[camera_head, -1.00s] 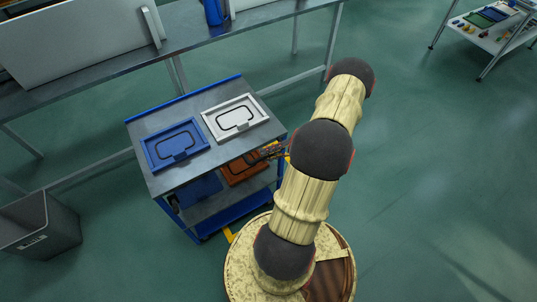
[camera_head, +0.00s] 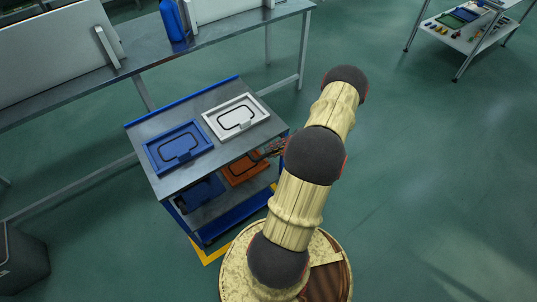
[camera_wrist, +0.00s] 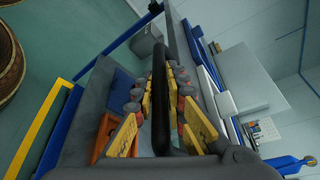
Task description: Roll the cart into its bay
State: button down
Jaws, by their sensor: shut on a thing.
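The cart (camera_head: 205,184) has a grey top with blue edging and stands upright in front of my base. A yellow floor marking (camera_head: 207,255) shows past its near left side, and more yellow shows near its right side. How the whole marking lies around the cart is hidden. My gripper (camera_head: 275,149) is at the cart's right end, partly covered by my arm. In the wrist view, my gripper's (camera_wrist: 165,84) yellow-padded fingers are closed around a black bar handle (camera_wrist: 162,125).
A blue frame (camera_head: 178,148) and a white frame (camera_head: 236,118) lie on the cart top. Orange and blue bins sit below. A long workbench (camera_head: 225,35) stands behind. A grey waste bin (camera_head: 22,262) is at lower left.

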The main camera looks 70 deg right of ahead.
jog(key=shift+s+d, duration=0.1)
dwell(0.3)
jog(key=c, duration=1.8)
grip_release()
jog(key=v, duration=1.2)
